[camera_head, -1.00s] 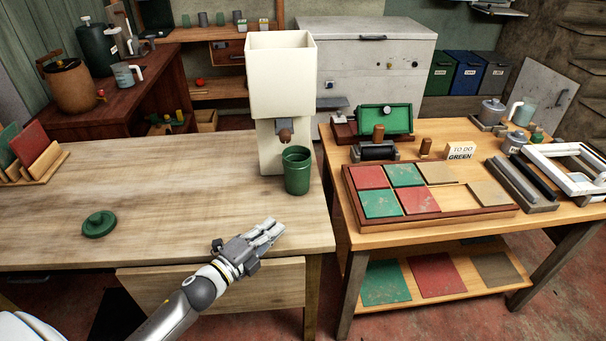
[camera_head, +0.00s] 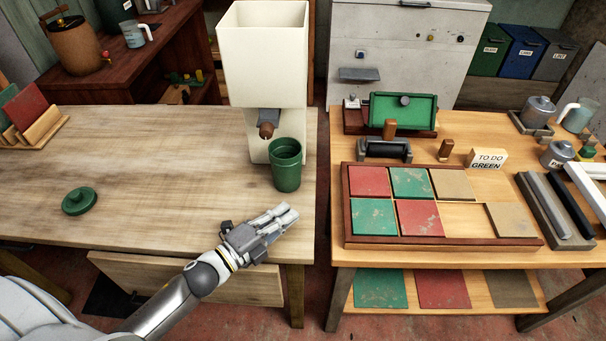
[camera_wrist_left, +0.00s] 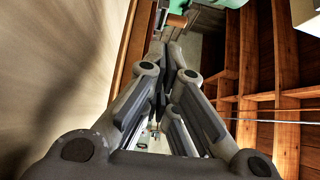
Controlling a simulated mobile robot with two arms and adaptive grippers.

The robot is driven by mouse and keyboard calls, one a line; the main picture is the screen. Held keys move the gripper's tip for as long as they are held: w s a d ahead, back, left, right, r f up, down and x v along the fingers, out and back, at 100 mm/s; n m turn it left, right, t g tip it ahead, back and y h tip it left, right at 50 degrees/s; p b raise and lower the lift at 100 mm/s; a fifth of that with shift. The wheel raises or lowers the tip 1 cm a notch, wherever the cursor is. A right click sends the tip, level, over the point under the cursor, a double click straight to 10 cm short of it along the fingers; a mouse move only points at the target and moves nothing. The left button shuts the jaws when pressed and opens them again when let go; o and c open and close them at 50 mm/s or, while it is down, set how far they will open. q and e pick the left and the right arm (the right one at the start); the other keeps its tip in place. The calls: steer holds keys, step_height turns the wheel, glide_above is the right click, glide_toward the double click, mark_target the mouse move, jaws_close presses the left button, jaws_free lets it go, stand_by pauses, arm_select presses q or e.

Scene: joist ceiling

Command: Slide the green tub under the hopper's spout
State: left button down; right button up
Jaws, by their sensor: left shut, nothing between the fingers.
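The green tub (camera_head: 286,168) stands upright on the left table, near its right end. The white hopper (camera_head: 265,62) stands behind it, with a dark spout and brown knob (camera_head: 267,129) on its front. The tub is in front of the spout and a little to its right, not squarely beneath it. My left gripper (camera_head: 287,212) is shut and empty, its fingers pointing right, just on the near side of the tub, with a small gap between them. The shut fingers also show in the left wrist view (camera_wrist_left: 176,62). My right gripper is in no view.
A green lid (camera_head: 79,201) lies on the left table (camera_head: 150,150), whose middle is clear. Upright boards stand at far left.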

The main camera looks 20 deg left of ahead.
mark_target(287, 181)
arm_select(q)
steer(key=shift+w+d, duration=0.15)
steer(key=shift+w, duration=0.05)
steer(key=shift+w+d, duration=0.15)
steer(key=shift+w, duration=0.1)
steer(key=b+x, duration=0.1)
steer(key=x, duration=0.8)
steer(key=shift+w, duration=0.25)
steer(key=a, duration=0.3)
steer(key=shift+a+b, duration=0.3)
steer(key=shift+b, duration=0.05)
steer(key=shift+w+a+r, duration=0.1)
steer(key=shift+a, duration=0.1)
steer(key=shift+w+a, duration=0.15)
steer(key=shift+a, duration=0.85)
steer(key=shift+w+a, duration=0.15)
steer(key=shift+a, duration=0.85)
steer(key=shift+d, duration=0.1)
